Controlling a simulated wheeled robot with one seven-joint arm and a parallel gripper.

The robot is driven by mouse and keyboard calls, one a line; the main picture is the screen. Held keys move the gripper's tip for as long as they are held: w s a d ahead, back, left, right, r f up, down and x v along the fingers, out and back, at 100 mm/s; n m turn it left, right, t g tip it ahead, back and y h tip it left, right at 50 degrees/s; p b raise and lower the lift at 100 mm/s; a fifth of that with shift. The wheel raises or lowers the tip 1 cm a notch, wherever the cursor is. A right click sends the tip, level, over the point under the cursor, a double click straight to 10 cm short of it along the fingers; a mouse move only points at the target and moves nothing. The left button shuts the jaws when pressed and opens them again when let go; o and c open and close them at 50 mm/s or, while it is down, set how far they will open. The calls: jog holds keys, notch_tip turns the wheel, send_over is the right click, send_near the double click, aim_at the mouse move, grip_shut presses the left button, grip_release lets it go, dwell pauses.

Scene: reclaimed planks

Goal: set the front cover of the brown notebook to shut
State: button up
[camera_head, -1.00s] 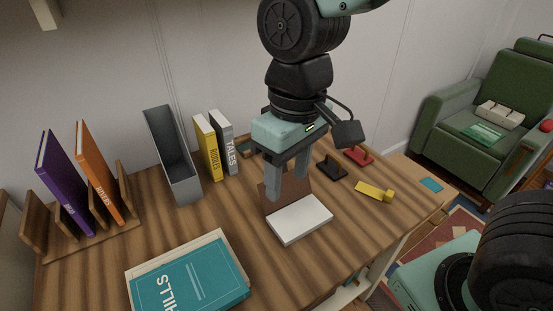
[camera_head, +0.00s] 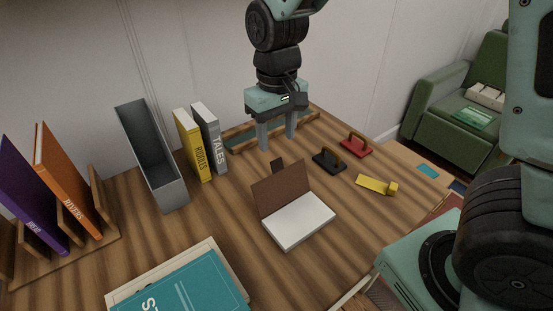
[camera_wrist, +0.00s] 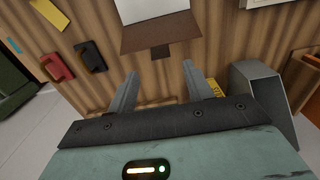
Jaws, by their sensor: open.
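The brown notebook (camera_head: 281,190) lies on the desk with its front cover standing up, tilted back from the white page block (camera_head: 299,221). A small dark tab shows at the cover's top edge. In the wrist view the brown cover (camera_wrist: 160,34) and its tab are ahead of the fingers, with the white pages beyond. My gripper (camera_head: 277,143) is open and empty, above the desk behind the notebook, apart from the cover. In the wrist view its two fingers (camera_wrist: 166,88) are spread with nothing between them.
Black (camera_head: 327,160) and red (camera_head: 355,146) handled blocks and a yellow tool (camera_head: 376,186) lie right of the notebook. Yellow and grey books (camera_head: 212,137), a grey file holder (camera_head: 160,165) and a teal book (camera_head: 186,290) stand or lie left. A wooden tray (camera_head: 240,139) sits behind.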

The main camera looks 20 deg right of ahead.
aim_at(277, 162)
notch_tip(277, 162, down, 7)
jog(key=shift+f+b, duration=0.1)
jog(key=shift+b, duration=0.2)
grip_shut()
